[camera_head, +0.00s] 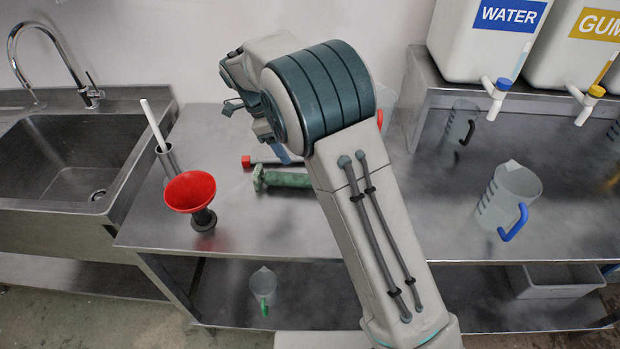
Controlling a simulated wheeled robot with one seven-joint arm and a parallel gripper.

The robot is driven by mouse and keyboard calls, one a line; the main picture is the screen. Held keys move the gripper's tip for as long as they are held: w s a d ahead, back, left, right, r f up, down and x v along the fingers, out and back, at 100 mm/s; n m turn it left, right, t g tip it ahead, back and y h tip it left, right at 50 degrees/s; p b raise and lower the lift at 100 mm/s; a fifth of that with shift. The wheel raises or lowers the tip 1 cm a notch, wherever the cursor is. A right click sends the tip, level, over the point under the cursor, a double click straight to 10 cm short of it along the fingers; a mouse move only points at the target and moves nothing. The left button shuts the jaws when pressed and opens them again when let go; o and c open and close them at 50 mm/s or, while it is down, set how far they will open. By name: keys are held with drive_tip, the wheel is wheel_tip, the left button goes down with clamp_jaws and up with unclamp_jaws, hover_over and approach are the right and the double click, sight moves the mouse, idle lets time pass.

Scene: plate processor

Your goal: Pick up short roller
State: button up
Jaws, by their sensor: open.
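A green roller (287,180) lies on the steel table, left of my forearm, its right end close to the arm. Just behind it lies another tool with a red end (247,161), partly hidden by my arm. I cannot tell for sure which of these is the short roller. My gripper (232,106) is partly visible at the far left of the bent arm, raised above the table. It is open and holds nothing that I can see. It is apart from the green roller.
A red funnel (190,191) stands left of the rollers, with a white-handled tool in a metal cup (168,158) behind it. A sink (68,157) is at left. A blue-handled jug (508,200) stands at right. The table front is clear.

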drive_tip(key=p+x, duration=0.1)
drive_tip(key=x, duration=0.6)
drive_tip(key=shift+d+f, duration=0.25)
drive_tip(key=shift+f, duration=0.1)
drive_tip(key=p+x, duration=0.2)
drive_tip(key=x, duration=0.2)
drive_tip(key=shift+d, duration=0.1)
drive_tip(key=shift+d+f, duration=0.15)
drive_tip(key=shift+f, duration=0.45)
clamp_jaws()
